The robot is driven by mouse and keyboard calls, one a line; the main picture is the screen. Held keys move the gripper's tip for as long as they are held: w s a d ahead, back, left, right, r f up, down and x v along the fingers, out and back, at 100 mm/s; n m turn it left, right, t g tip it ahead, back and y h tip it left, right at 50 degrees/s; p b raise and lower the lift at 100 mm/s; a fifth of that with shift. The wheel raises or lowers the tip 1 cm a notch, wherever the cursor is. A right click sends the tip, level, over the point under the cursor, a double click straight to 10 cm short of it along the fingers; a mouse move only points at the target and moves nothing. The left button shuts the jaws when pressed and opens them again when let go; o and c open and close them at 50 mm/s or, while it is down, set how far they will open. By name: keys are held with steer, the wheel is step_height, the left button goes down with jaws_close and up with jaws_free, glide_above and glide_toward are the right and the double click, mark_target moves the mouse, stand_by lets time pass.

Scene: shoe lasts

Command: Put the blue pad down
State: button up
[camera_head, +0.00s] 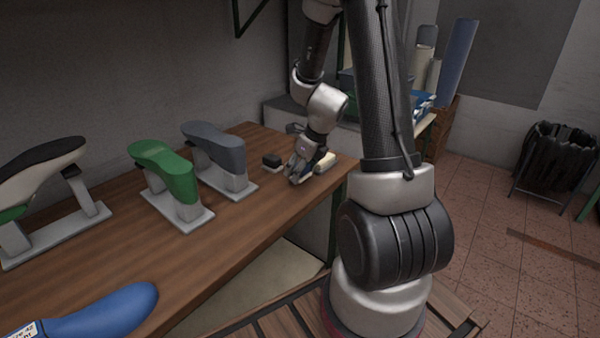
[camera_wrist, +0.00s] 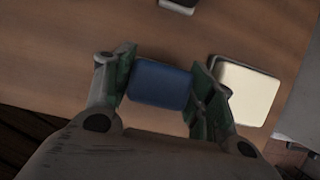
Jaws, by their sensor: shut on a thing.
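The blue pad (camera_wrist: 160,84) is between the two fingers of my gripper (camera_wrist: 163,90) in the wrist view, with both fingers against its sides. The gripper is shut on it. In the head view my gripper (camera_head: 297,172) is low over the far right end of the wooden table (camera_head: 180,262). The pad is mostly hidden there by the fingers. I cannot tell whether the pad touches the table.
A cream pad on a dark base (camera_wrist: 248,92) is close to the right finger; it also shows in the head view (camera_head: 325,162). A small black block (camera_head: 272,161) stands left of the gripper. Grey (camera_head: 216,150) and green (camera_head: 166,172) lasts stand further left. A blue last (camera_head: 105,312) lies in front.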

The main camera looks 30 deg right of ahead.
steer(key=shift+f, duration=0.65)
steer(key=o, duration=0.9)
steer(key=shift+f, duration=0.1)
